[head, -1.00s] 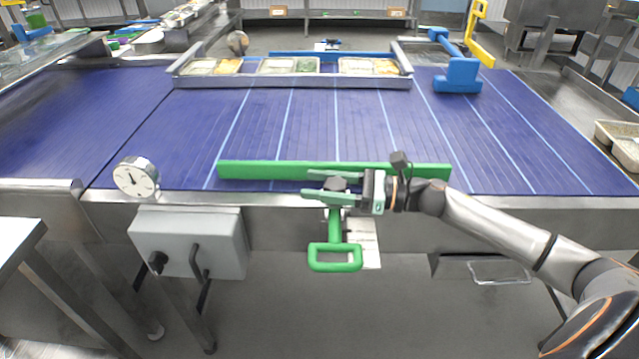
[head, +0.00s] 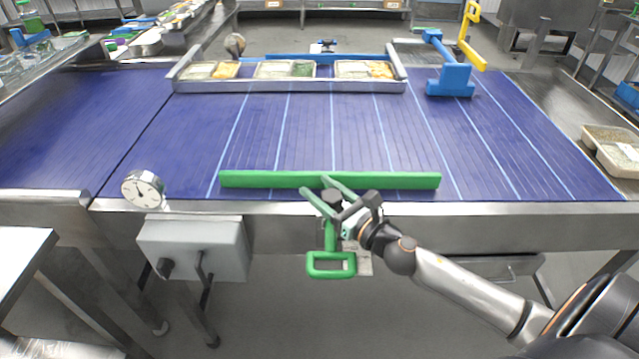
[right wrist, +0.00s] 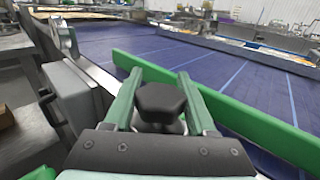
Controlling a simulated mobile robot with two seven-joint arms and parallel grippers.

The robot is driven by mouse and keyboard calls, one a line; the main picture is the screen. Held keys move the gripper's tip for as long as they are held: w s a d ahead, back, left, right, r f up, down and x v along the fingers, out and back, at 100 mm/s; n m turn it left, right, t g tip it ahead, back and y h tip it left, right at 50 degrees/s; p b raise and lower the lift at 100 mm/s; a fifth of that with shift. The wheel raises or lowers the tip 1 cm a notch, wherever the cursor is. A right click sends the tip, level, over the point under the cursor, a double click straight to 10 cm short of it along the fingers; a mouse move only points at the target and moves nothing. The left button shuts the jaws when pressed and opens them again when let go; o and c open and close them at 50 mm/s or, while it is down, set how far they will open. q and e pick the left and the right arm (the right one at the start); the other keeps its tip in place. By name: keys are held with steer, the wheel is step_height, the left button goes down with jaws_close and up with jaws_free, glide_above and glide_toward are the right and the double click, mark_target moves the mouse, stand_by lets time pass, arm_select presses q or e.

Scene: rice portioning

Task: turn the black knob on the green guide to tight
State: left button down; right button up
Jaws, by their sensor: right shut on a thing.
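The green guide (head: 400,181) is a long bar lying across the near part of the blue belt, with a green loop handle (head: 331,270) hanging at the belt's front edge. The black knob (head: 331,195) sits between the bar and the handle. In the right wrist view the knob (right wrist: 160,102) is a dark faceted head between the two green fingers. My right gripper (head: 322,187) is shut on the knob, its fingers on either side and pointing toward the bar. My left gripper is not in view.
A dial gauge (head: 143,189) stands at the belt's front edge, above a grey box (head: 195,248) with a switch. A tray rack (head: 290,86) with food trays lies across the far belt. A blue stand (head: 450,80) is at far right. The middle belt is clear.

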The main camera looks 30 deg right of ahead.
mark_target(338, 207)
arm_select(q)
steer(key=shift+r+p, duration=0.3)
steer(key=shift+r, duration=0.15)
arm_select(e)
steer(key=shift+d+m+h, duration=0.1)
steer(key=shift+m+h, duration=0.4)
steer(key=shift+h, duration=0.3)
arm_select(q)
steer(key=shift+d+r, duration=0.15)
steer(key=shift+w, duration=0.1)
arm_select(e)
steer(key=o, duration=1.4)
steer(key=s+b, duration=0.1)
steer(key=s, duration=0.2)
steer(key=s+b, duration=0.1)
steer(key=s, duration=0.7)
steer(key=shift+d+f+b, duration=0.2)
steer(key=shift+d+b, duration=0.2)
steer(key=shift+s+r, duration=0.1)
steer(key=shift+s, duration=0.45)
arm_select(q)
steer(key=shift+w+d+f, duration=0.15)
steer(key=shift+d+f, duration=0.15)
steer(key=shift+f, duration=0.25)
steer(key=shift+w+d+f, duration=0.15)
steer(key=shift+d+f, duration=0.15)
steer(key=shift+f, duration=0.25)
arm_select(e)
steer(key=shift+s+r, duration=0.1)
steer(key=shift+s, duration=0.05)
